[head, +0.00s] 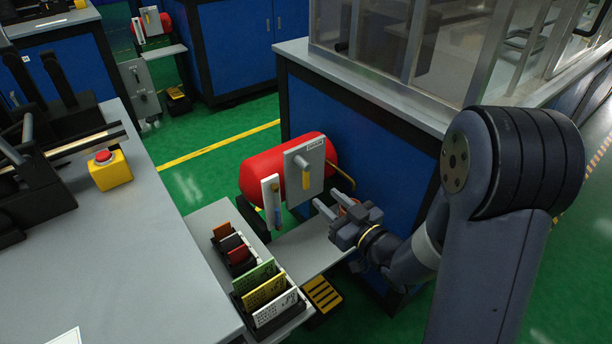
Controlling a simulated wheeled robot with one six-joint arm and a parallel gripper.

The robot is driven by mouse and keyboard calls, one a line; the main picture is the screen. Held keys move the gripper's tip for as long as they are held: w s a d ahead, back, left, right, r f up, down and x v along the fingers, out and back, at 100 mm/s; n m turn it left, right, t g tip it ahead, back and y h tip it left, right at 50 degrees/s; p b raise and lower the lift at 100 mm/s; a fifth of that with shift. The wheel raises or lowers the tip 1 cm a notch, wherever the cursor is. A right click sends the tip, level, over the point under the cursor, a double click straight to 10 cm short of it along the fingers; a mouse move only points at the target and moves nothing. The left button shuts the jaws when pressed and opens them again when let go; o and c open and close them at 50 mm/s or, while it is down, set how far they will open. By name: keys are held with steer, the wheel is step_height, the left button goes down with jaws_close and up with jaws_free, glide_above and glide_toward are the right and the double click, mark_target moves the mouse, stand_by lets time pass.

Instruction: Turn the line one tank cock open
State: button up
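A red tank (252,178) lies on its side against the blue cabinet, near the middle of the head view. A pale grey plate (316,163) stands in front of it. The cock on the plate has a grey hub and a yellow lever (306,180) that points down.
A narrow white gauge panel (266,189) with blue in it stands left of the lever. A bent brass pipe (341,172) runs right of the plate. A similar red tank (153,24) is far back.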

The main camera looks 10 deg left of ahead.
mark_target(307, 182)
steer(key=x, duration=0.9)
steer(key=shift+a, duration=0.1)
steer(key=shift+c, duration=0.2)
jaws_close()
steer(key=shift+f+b, duration=0.1)
steer(key=shift+b, duration=0.2)
